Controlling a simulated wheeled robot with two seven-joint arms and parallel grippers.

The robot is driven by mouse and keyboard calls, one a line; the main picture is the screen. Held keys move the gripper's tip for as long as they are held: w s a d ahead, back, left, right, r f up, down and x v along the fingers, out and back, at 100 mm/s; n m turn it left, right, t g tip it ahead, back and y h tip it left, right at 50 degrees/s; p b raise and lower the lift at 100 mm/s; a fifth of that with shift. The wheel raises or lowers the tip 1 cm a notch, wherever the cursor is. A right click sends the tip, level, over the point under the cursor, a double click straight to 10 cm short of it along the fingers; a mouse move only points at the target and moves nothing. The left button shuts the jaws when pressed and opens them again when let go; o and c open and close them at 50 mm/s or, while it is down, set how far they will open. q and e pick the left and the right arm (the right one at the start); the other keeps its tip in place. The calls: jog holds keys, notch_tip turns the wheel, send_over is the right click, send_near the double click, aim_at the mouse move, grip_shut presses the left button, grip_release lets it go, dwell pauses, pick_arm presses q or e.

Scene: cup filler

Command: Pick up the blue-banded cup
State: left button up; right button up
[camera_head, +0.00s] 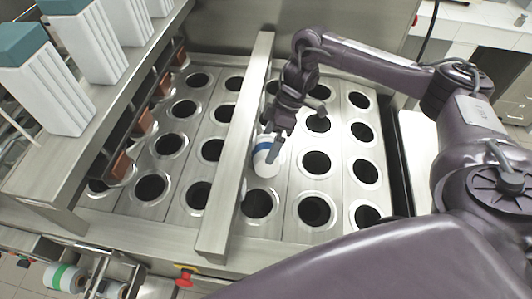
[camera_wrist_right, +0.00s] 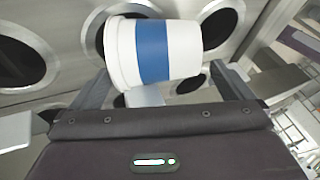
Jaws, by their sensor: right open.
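The blue-banded cup (camera_head: 266,168) is white with a blue band and is among the round holes of the metal filler deck, just right of the long metal bar. My right gripper (camera_head: 273,141) is at the cup, its jaws partly overlapping it in the head view. In the right wrist view the cup (camera_wrist_right: 188,50) lies across the picture above the gripper body, with its wide rim to the left. The right fingers (camera_wrist_right: 163,82) are apart, near either end of the cup as pictured. Contact cannot be told. My left gripper is out of view.
The metal bar (camera_head: 236,150) runs lengthwise across the deck, close left of the cup. A shelf (camera_head: 110,92) with white, teal-topped stacks stands at the left. A green-banded cup (camera_head: 62,277) is at the lower left, near a red button (camera_head: 184,282).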

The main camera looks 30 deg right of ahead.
jog(key=x, duration=0.2)
jog(key=shift+w+a+f+p, duration=0.15)
jog(key=shift+a+f+p, duration=0.1)
jog(key=shift+f+p, duration=0.1)
jog(key=shift+c, duration=0.6)
jog(key=c, duration=0.5)
jog(key=shift+c, duration=0.7)
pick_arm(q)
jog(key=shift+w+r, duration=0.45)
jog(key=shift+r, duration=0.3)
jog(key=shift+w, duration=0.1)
pick_arm(e)
jog(key=shift+r, duration=0.1)
